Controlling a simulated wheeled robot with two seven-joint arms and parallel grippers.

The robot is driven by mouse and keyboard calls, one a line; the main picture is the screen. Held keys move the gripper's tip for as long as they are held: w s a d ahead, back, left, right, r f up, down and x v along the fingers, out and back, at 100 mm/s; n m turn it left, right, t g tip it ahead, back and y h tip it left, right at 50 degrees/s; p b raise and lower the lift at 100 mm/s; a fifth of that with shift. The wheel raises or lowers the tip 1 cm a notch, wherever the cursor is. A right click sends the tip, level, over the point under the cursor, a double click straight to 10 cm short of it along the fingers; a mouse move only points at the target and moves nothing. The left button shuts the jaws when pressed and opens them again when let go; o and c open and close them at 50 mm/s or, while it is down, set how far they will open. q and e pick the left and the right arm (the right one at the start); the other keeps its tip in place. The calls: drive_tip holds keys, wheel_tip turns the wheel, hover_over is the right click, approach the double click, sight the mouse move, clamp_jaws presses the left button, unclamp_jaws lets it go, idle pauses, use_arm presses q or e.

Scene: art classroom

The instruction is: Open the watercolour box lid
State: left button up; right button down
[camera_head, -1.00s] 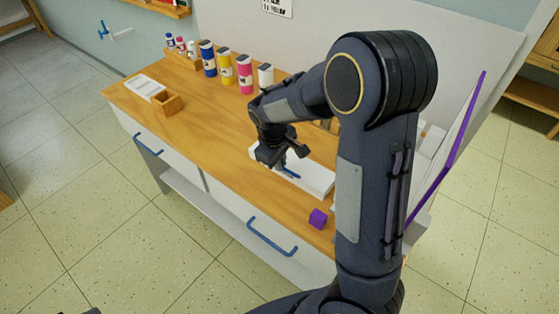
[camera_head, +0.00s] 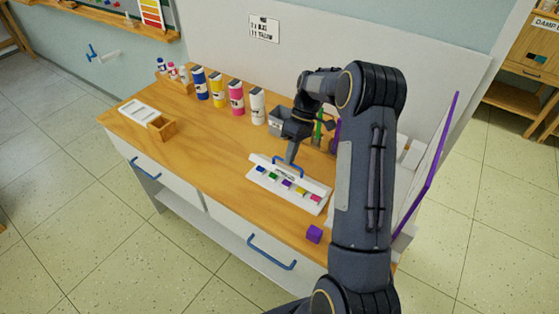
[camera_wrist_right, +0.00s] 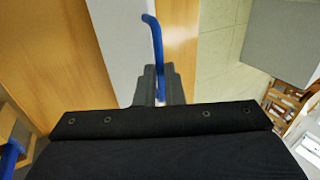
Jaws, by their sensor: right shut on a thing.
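The white watercolour box (camera_head: 300,200) lies on the wooden desk, with a row of coloured paint blocks showing inside. Its white lid (camera_head: 317,186) is raised along the far side and stands steeply tilted; its exact angle is hard to tell. A blue handle (camera_head: 289,160) is on the lid. My right gripper (camera_head: 292,157) is shut on this handle. In the right wrist view the blue handle (camera_wrist_right: 155,40) passes between the two grey fingertips (camera_wrist_right: 160,82), beside the white lid (camera_wrist_right: 115,40). My left gripper is not in view.
Several paint bottles (camera_head: 236,97) stand along the back. A small wooden tray (camera_head: 161,126) is at the left. A purple-edged panel (camera_head: 436,160) rises at the right. The desk's middle left is clear.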

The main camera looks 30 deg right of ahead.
drive_tip(key=shift+w+d, duration=0.2)
drive_tip(key=shift+d, duration=0.45)
drive_tip(key=w+d+f, duration=0.2)
drive_tip(key=d, duration=0.4)
drive_tip(key=shift+w+d+f, duration=0.25)
drive_tip(key=shift+w+d, duration=0.1)
drive_tip(key=shift+d, duration=0.05)
drive_tip(key=shift+w+r, duration=0.1)
drive_tip(key=shift+r, duration=0.05)
drive_tip(key=c, duration=1.5)
unclamp_jaws()
drive_tip(key=shift+d+r, duration=0.1)
drive_tip(key=v, duration=0.7)
drive_tip(key=shift+w+d+r+b, duration=0.1)
drive_tip(key=shift+r+b, duration=0.25)
drive_tip(key=shift+r, duration=0.05)
